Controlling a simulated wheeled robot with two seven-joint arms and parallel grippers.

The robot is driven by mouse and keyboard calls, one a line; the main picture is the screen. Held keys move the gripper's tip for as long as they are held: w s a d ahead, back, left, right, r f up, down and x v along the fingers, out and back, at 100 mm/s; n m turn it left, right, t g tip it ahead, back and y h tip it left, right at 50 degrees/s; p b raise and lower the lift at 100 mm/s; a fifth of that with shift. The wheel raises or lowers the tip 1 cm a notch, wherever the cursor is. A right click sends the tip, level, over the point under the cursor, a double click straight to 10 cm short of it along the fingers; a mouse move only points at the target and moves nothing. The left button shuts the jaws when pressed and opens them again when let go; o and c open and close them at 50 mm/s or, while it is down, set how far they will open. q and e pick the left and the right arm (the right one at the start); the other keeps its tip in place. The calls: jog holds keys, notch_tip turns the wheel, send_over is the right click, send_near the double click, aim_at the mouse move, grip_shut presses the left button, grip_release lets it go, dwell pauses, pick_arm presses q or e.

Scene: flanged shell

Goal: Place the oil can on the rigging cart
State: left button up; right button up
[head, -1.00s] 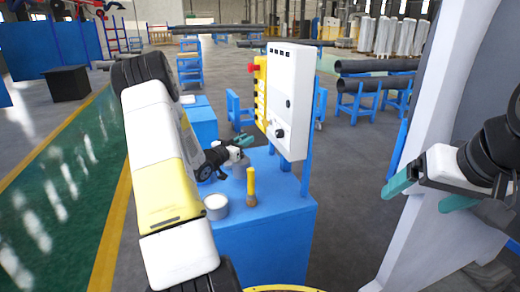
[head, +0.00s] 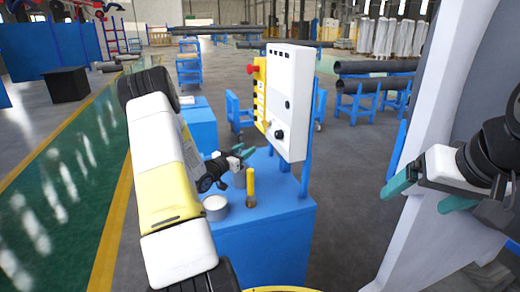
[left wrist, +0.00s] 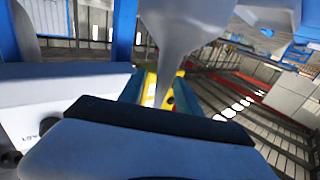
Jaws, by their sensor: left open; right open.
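My left gripper (head: 243,152) is open above the blue cabinet top (head: 278,192), behind the yellow-handled brush. A small grey object (head: 240,179), probably the oil can, stands on the cabinet just below and beside the gripper, partly hidden by it. In the left wrist view a grey body tapering to a pointed spout (left wrist: 175,45), likely the same can, shows close beyond the fingers. The frames do not show it held. My right gripper (head: 420,197) is open and empty at the right, before a pale column. I cannot tell for sure which blue structure is the rigging cart.
A yellow-handled brush (head: 250,185) and a white-topped tin (head: 215,207) stand near the cabinet's front-left. A white control panel (head: 290,100) rises at its right side. Blue carts (head: 240,115) and pipe racks (head: 375,85) stand behind. A pale column (head: 425,110) is at right.

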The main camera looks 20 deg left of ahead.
pick_arm(q)
jog(key=shift+s+a+r, duration=0.1)
jog(key=shift+s+r, duration=0.05)
jog(key=v, duration=1.1)
notch_tip(320, 180, up, 7)
jog(key=w+d+g+y, duration=0.3)
jog(key=s+d+r+n+g+y, duration=0.2)
jog(key=s+d+r+g+y, duration=0.15)
jog(key=s+r, duration=0.3)
jog(key=s+d+r+g+h, duration=0.2)
jog(key=s+d, duration=0.6)
jog(key=s, duration=0.4)
jog(key=s+d+r+g+h, duration=0.1)
jog(key=s+d+r+g, duration=0.1)
jog(key=s+d, duration=0.6)
jog(key=s, duration=0.4)
jog(key=shift+d+n+g+h, duration=0.25)
jog(key=shift+n+g+h, duration=0.05)
jog(key=shift+g+h, duration=0.05)
jog(key=shift+w, duration=0.1)
